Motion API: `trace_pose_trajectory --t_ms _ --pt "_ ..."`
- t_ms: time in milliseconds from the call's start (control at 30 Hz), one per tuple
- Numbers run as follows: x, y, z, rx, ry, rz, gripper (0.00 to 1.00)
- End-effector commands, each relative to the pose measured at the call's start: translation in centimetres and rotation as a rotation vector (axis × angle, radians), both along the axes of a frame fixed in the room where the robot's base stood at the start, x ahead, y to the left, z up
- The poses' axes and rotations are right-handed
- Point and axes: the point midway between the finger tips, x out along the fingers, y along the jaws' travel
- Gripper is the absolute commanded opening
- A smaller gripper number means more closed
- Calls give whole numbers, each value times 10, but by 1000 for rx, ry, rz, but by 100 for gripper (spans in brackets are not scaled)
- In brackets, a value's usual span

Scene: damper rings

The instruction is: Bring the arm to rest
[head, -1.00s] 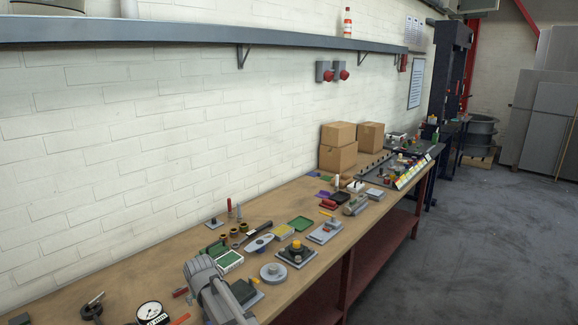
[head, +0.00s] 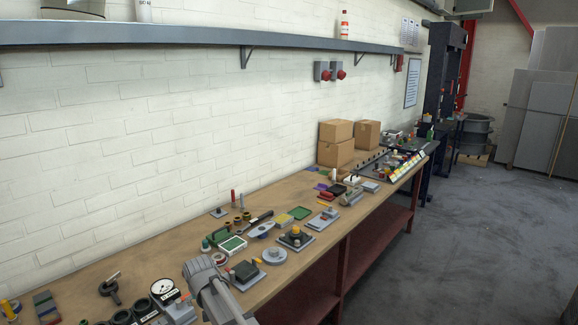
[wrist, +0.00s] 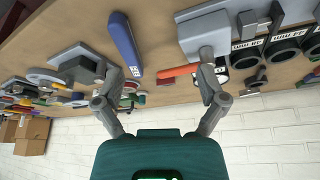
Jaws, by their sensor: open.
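My gripper (wrist: 159,78) shows in the wrist view with its two grey fingers spread wide and nothing between them. It is open above the workbench, with small parts beyond the fingers. In the head view, a grey link of my arm (head: 208,284) rises at the bottom edge over the bench's front; the gripper itself is not visible there.
The wooden bench (head: 146,249) is crowded with small parts. A dial gauge (head: 164,290) and a grey ring disc (head: 274,256) lie near my arm. Cardboard boxes (head: 335,153) stand farther back. A wall shelf (head: 190,35) runs above. The floor (head: 465,240) at right is clear.

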Motion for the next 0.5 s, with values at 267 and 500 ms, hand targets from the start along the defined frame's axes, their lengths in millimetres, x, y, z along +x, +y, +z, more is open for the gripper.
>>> trace_pose_trajectory --t_ms 267,500 --pt "0 -20 -2 -7 11 -18 91" --pt "-1 -53 -5 -19 29 -48 91"
